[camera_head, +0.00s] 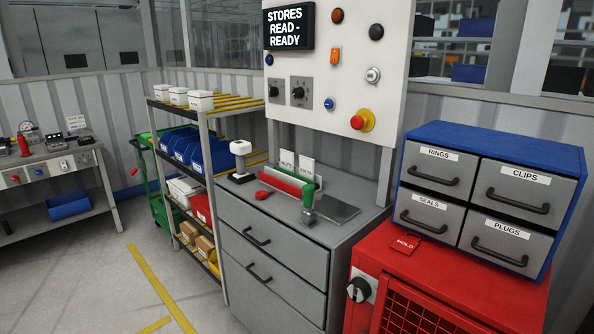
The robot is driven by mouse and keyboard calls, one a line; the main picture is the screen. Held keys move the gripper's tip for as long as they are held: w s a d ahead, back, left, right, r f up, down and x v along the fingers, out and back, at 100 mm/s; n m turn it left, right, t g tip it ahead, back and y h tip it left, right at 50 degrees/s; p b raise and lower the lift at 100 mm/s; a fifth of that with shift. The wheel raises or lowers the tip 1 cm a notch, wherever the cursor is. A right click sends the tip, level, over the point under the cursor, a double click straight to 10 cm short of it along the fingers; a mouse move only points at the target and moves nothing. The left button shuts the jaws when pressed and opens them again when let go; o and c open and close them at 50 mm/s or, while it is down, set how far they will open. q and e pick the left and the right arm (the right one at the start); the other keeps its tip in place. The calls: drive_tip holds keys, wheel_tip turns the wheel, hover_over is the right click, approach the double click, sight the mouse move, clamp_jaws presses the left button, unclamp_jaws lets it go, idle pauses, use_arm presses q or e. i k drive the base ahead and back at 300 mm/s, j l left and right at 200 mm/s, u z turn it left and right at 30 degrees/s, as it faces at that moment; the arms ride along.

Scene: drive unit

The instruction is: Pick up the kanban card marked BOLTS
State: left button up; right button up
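Two white cards stand upright on the grey cabinet top (345,190), near the back panel. The right card (307,166) has lettering that looks like BOLTS, small and partly hard to read. The left card (286,160) looks marked NUTS. The lower parts of both cards are hidden behind a long red bar-like item (284,180) and a green-handled item (308,198). Neither of my grippers shows in the head view.
A flat grey plate (337,209) and a small red item (262,195) lie on the cabinet top. A control panel (340,60) rises behind it. A blue drawer unit (490,133) stands on a red cabinet (390,262) at right.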

sight(306, 165)
drive_tip(key=i+j+z, duration=0.1)
drive_tip(key=z, duration=0.65)
drive_tip(key=i+j+z, duration=0.15)
drive_tip(key=j+z, duration=0.2)
drive_tip(key=i+j+z, duration=0.1)
drive_tip(key=j+z, duration=0.55)
drive_tip(key=j, duration=0.15)
